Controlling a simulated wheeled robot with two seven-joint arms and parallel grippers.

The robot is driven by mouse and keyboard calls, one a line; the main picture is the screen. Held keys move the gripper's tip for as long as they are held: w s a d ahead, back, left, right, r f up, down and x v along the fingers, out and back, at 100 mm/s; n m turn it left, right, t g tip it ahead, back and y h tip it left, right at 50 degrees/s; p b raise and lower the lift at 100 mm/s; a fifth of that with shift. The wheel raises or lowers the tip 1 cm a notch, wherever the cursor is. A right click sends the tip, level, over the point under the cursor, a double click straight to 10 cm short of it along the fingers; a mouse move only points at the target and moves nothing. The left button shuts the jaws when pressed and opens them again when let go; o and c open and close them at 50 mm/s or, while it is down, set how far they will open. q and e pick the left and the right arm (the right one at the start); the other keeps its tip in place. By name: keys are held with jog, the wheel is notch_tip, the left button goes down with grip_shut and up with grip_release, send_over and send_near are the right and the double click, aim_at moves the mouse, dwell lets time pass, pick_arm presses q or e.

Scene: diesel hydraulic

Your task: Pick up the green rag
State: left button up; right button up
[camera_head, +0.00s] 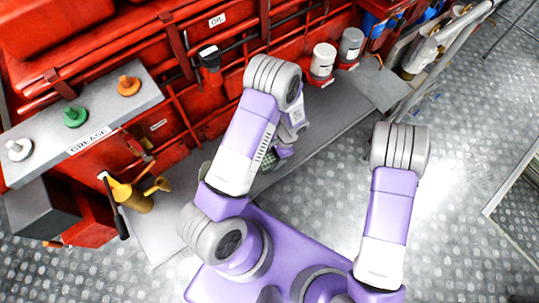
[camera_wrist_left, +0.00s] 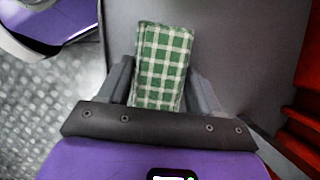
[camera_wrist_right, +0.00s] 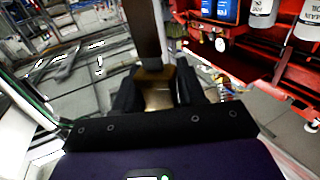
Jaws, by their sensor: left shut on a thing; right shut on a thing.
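The green rag (camera_wrist_left: 162,65) is a folded green and white checked cloth. In the left wrist view it stands between the two fingers of my left gripper (camera_wrist_left: 160,85), which is shut on it. In the head view my left arm hides most of the gripper and rag; a small checked patch of rag (camera_head: 267,164) shows beside the arm. My right gripper (camera_wrist_right: 156,92) is shut on a brown, wooden-looking thing (camera_wrist_right: 155,76) with a dark upright part; I cannot tell what it is. The head view does not clearly show my right gripper.
A grey ledge (camera_head: 325,125) runs along the red machine (camera_head: 185,125). White (camera_head: 322,60) and grey (camera_head: 350,44) containers stand at its far end. A brass oil can (camera_head: 133,197) stands at the left. Open metal floor (camera_head: 465,150) lies to the right.

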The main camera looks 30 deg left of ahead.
pick_arm(q)
jog(key=s+d, duration=0.3)
jog(key=d, duration=0.4)
jog(key=s+d+p, duration=0.1)
jog(key=s+d, duration=0.2)
jog(key=d, duration=0.5)
jog(key=shift+s+d, duration=0.2)
jog(key=o, duration=0.4)
jog(key=shift+c, duration=1.3)
